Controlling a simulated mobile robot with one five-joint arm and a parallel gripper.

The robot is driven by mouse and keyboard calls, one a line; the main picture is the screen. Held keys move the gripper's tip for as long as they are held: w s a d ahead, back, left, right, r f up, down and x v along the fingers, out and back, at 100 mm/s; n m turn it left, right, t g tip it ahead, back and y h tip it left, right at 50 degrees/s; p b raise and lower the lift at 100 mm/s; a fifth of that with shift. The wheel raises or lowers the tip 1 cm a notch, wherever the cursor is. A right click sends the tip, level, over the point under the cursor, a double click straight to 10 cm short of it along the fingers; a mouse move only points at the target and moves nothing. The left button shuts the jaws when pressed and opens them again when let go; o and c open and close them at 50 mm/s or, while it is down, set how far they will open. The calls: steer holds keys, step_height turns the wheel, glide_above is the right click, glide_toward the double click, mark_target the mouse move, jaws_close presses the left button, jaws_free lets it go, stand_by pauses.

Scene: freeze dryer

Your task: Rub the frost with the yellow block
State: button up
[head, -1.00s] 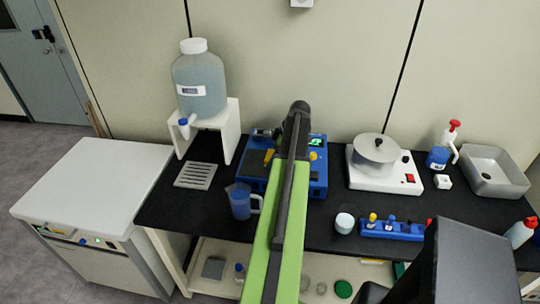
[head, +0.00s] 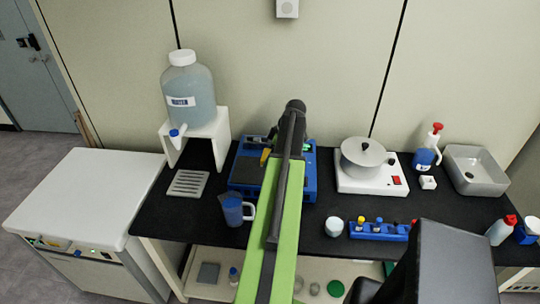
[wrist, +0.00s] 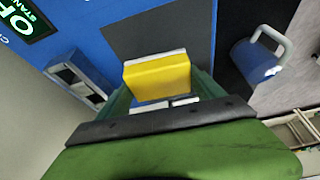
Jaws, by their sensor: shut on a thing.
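A yellow block (wrist: 158,77) with a pale strip along its far edge is held between the fingers of my gripper (wrist: 160,88), which is shut on it. In the wrist view the block appears over the edge of a dark grey plate on a blue device (wrist: 60,45); I cannot tell whether it touches. The same blue device (head: 246,172) stands on the black bench in the head view, partly behind my arm. I cannot make out any frost in either view.
A blue jug (head: 234,210) stands in front of the device. A large bottle (head: 188,90) on a white stand is at left. A white hotplate (head: 371,172) with a pot is at right. A blue rack (head: 378,231) and small white cup (head: 334,226) are nearer.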

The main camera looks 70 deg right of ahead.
steer(key=shift+r+p, duration=0.35)
steer(key=shift+r, duration=0.45)
step_height(320, 180, up, 3)
steer(key=p, duration=0.3)
steer(key=shift+r, duration=0.1)
steer(key=shift+f, duration=0.3)
